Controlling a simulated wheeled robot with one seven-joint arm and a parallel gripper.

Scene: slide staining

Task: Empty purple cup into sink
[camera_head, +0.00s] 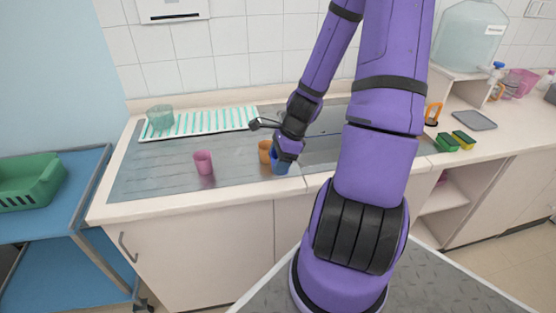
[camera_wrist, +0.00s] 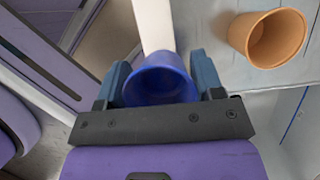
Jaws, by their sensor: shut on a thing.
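A blue cup (camera_head: 280,168) is held in my gripper (camera_head: 282,157) near the front edge of the steel drainboard. In the wrist view the cup (camera_wrist: 160,85) looks blue-violet and sits mouth toward the camera between the two fingers of my gripper (camera_wrist: 160,78), which touch its sides. Its contents cannot be made out. Whether it rests on the steel or hangs just above it is unclear. A magenta-pink cup (camera_head: 203,162) stands on the drainboard to the left. The sink basin (camera_head: 322,150) lies just right of my gripper, partly hidden by my arm.
An orange cup (camera_head: 265,151) stands close beside the held cup, also in the wrist view (camera_wrist: 268,38). A striped rack (camera_head: 205,122) with a teal glass container (camera_head: 160,117) lies behind. A faucet (camera_head: 262,124) is by the basin. Sponges (camera_head: 463,139) lie at right.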

